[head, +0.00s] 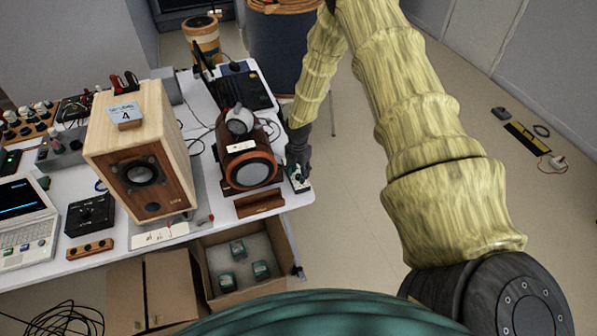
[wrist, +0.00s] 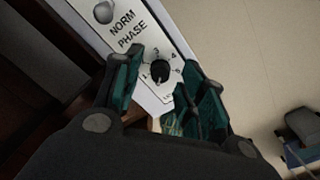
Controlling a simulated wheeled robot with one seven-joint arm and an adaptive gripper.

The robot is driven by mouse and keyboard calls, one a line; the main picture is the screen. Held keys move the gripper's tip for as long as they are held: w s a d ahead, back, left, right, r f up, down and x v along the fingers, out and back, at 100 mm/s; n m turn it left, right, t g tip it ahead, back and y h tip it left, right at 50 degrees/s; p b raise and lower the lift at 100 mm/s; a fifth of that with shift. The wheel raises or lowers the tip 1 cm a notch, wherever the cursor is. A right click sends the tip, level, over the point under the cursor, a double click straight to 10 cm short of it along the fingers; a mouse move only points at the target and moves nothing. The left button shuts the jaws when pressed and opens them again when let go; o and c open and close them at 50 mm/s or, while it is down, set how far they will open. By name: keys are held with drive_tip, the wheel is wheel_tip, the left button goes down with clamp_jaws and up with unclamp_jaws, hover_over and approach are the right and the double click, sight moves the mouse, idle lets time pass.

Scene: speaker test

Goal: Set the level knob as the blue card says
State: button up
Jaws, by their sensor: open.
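The level knob (wrist: 159,73) is small, round and black, on a white panel (wrist: 122,12) in the wrist view. Numbers up to 5 ring it; its exact setting is unclear. My gripper (wrist: 162,70) is open, its teal fingers on either side of the knob, with gaps visible. In the head view my gripper (head: 298,152) is at the table's right edge, partly covering the panel there.
The wooden speaker (head: 165,107) and a dark round-fronted unit (head: 249,169) stand left of my gripper. A wooden block (head: 259,203) lies at the table's front edge. A cardboard box (head: 247,291) with teal items is below.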

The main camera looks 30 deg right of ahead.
drive_tip(key=shift+f, duration=0.3)
clamp_jaws()
idle(0.4)
